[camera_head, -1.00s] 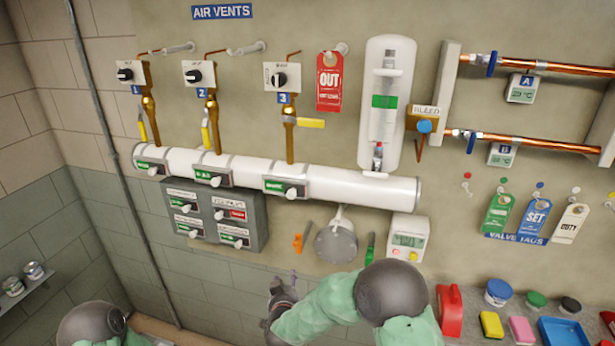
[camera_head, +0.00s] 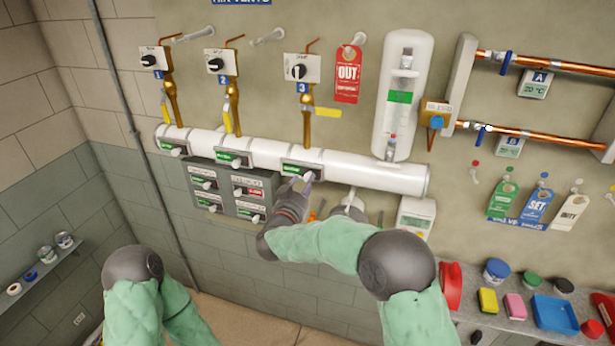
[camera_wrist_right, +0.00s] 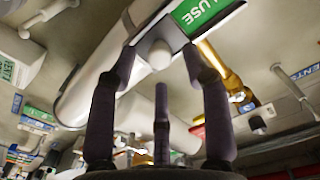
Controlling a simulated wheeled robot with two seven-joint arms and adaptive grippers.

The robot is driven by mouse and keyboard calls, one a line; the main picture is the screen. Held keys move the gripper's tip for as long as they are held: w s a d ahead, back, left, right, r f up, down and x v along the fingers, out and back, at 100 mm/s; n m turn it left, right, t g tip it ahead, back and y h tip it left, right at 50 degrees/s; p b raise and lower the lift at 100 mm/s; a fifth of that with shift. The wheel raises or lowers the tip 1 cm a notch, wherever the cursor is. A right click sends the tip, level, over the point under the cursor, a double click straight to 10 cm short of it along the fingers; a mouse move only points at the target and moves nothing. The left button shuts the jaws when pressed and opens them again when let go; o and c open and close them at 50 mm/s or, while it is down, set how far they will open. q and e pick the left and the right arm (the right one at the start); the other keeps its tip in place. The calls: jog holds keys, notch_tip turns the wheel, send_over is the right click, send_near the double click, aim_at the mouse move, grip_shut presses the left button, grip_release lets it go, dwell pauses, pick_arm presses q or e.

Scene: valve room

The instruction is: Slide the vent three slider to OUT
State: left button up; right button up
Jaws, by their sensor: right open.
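The vent three slider is a small sign holder (camera_head: 290,166) on the white pipe, below the brass valve marked 3. Its green face shows, and in the right wrist view the green plate (camera_wrist_right: 205,12) ends in "USE". My left gripper is out of view.
The white pipe (camera_head: 385,176) carries similar sliders for vents 1 (camera_head: 172,145) and 2 (camera_head: 233,159). A grey panel of smaller sliders (camera_head: 232,192) is below left. A red OUT tag (camera_head: 347,75) hangs above right. A shelf with containers is at lower right.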

aim_at(306, 179)
jog(key=shift+x, duration=1.65)
grip_shut()
